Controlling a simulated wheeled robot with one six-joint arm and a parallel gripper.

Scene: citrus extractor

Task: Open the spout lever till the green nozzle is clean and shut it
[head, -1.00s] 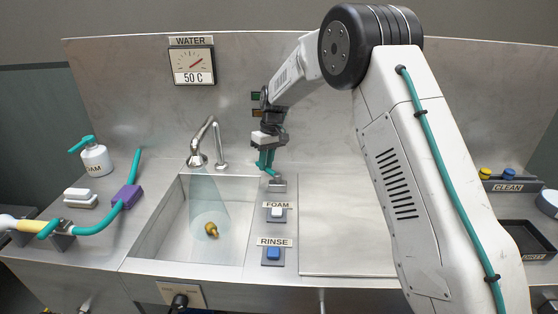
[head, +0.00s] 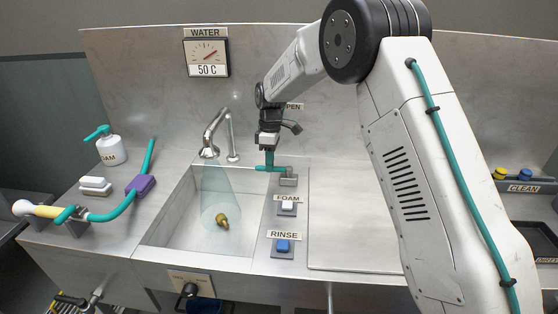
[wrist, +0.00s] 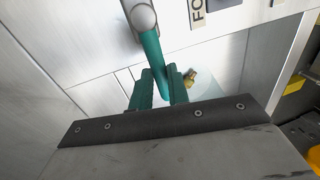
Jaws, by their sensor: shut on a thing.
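My gripper (head: 268,157) is shut on the teal spout lever (head: 277,169) beside the sink's right rim. In the wrist view, the teal lever (wrist: 152,50) runs from a round grey pivot down between my teal fingers (wrist: 160,85). A pale, see-through cone of water (head: 216,190) falls from the metal spout (head: 212,132) into the sink (head: 180,222). A small brass-yellow nozzle (head: 221,220) lies on the sink floor within the water. It also shows in the wrist view (wrist: 190,78), partly behind a finger. I see no green on it.
A FOAM button (head: 287,205) and a blue RINSE button (head: 283,246) sit right of the sink. A foam bottle (head: 110,149), a white block and a purple-handled teal tool stand at left. A water gauge reads 50 C. Flat counter right of the buttons is clear.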

